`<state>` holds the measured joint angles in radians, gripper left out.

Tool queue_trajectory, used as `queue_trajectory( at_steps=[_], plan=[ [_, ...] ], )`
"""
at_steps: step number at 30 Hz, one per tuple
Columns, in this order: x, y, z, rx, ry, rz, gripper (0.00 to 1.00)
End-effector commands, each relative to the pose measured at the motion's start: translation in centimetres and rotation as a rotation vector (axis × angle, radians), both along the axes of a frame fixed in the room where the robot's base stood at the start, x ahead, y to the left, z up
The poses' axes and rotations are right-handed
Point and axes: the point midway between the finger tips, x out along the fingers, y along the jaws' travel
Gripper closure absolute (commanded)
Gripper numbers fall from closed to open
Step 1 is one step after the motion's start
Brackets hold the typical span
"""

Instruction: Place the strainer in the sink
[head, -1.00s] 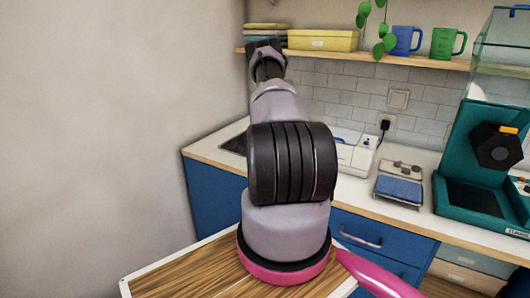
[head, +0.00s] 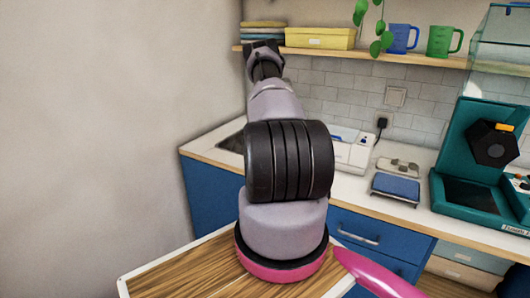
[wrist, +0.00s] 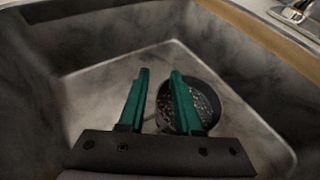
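The strainer (wrist: 207,98) is a dark, round, mesh-like bowl low in the sink (wrist: 105,92), seen in the wrist view. It appears to rest on the pale sink floor. My gripper (wrist: 160,75) has two teal fingers standing apart with a gap between them. The right finger covers part of the strainer, and the strainer's left edge shows in the gap. The left finger is clear of it. I see no grip on the strainer. In the head view the sink (head: 234,142) shows only as a dark corner behind my arm, and the fingers and strainer are hidden there.
A metal fitting (wrist: 296,12) stands at the sink's upper right edge. On the counter are a white device (head: 352,152), a blue-topped scale (head: 396,187) and a teal machine (head: 470,165). A shelf (head: 400,58) with a yellow box and mugs runs above.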

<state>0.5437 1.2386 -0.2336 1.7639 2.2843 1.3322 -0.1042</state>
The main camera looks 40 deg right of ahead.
Motion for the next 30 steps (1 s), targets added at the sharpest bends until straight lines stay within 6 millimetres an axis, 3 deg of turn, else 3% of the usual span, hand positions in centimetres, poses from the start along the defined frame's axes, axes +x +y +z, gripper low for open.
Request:
queue_trajectory(
  at_steps=[3,18,26,30],
  plan=[
    [-0.4,0.0,1.2,0.0,0.001,-0.002,0.67],
    [-9.5,2.3,5.0,0.001,0.001,-0.001,0.67],
    [-10.7,2.7,5.7,0.0,-0.001,0.002,0.67],
    [-9.1,4.4,7.8,-0.004,-0.015,0.068,0.67]
  ],
)
